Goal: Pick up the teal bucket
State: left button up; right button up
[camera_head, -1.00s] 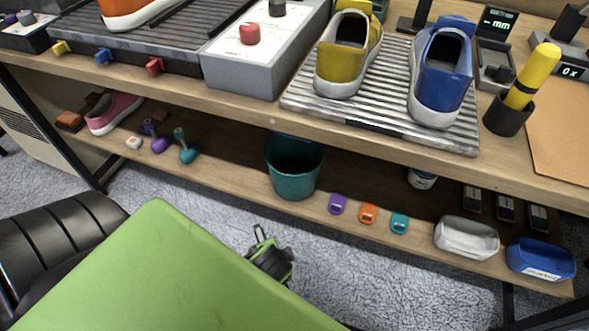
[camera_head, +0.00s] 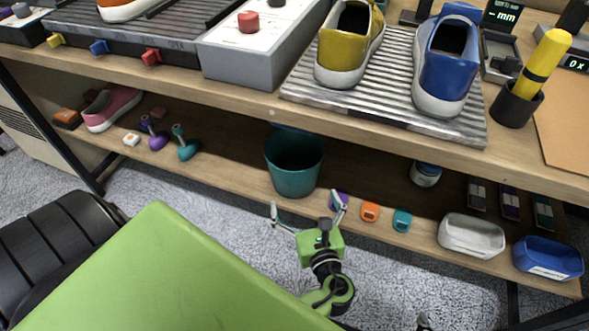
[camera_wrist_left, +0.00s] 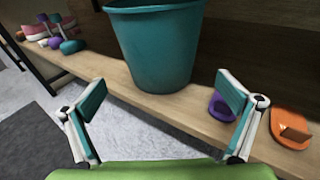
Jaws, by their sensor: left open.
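The teal bucket (camera_head: 293,168) stands upright on the lower shelf, near its front edge and below the workbench top. Its open rim faces up and it looks empty. My left gripper (camera_head: 307,206) is in front of and below the bucket, its two fingers spread wide and pointing toward it. In the left wrist view the bucket (camera_wrist_left: 158,50) is ahead, between and beyond the open fingers of the left gripper (camera_wrist_left: 161,97), apart from them. My right gripper cannot be made out.
Purple (camera_head: 339,201), orange (camera_head: 370,211) and teal (camera_head: 401,220) small items lie right of the bucket. A white bin (camera_head: 471,236) and a blue bin (camera_head: 548,258) stand farther right. Brushes (camera_head: 185,146) lie to the left. The workbench top (camera_head: 272,112) overhangs the shelf.

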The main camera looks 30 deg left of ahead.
aim_at(300, 189)
pick_arm(q)
jog(key=b+x, duration=0.1)
jog(key=x, duration=0.5)
jog(key=shift+a+f, duration=0.1)
jog(key=shift+a, duration=0.15)
jog(key=x, duration=0.1)
jog(key=b+x, duration=0.1)
jog(key=x, duration=0.2)
jog(key=shift+w+a+r, duration=0.1)
jog(key=shift+w+r, duration=0.15)
jog(key=shift+r, duration=0.1)
jog(key=shift+w+a, duration=0.2)
jog(key=c, duration=0.9)
pick_arm(e)
jog(key=w+a+r+t+y, duration=0.1)
jog(key=w+a+r+t, duration=0.2)
jog(key=w+r+t, duration=0.3)
jog(key=w+r, duration=0.3)
jog(key=r, duration=0.1)
jog(key=shift+w+a+t+y, duration=0.25)
jog(key=shift+a+t+y, duration=0.05)
jog(key=shift+a+y, duration=0.1)
